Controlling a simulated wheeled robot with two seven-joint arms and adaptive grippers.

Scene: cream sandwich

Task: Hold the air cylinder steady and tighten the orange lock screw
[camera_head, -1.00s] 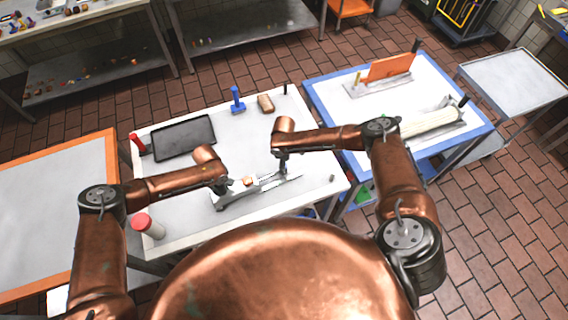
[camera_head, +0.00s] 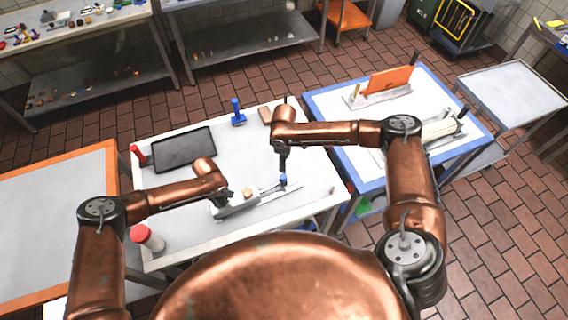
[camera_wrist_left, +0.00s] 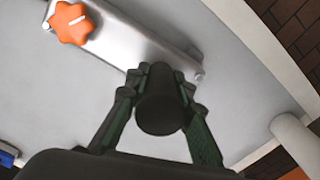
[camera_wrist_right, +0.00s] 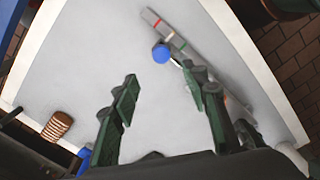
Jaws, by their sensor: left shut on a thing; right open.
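The silver metal body (camera_wrist_left: 140,38), which I take for the air cylinder, lies on the white table; it also shows in the head view (camera_head: 236,207). The orange star-shaped lock screw (camera_wrist_left: 73,23) sits on its top. My left gripper (camera_wrist_left: 160,85) is shut on a dark round part at the body's near end. A grey bar with red, yellow and green marks (camera_wrist_right: 180,45) lies on the table, with a blue knob (camera_wrist_right: 161,53) beside it. My right gripper (camera_wrist_right: 165,90) is open and empty near the bar; its right finger overlaps the bar in view.
A blue-edged table (camera_head: 340,120) adjoins on the right.

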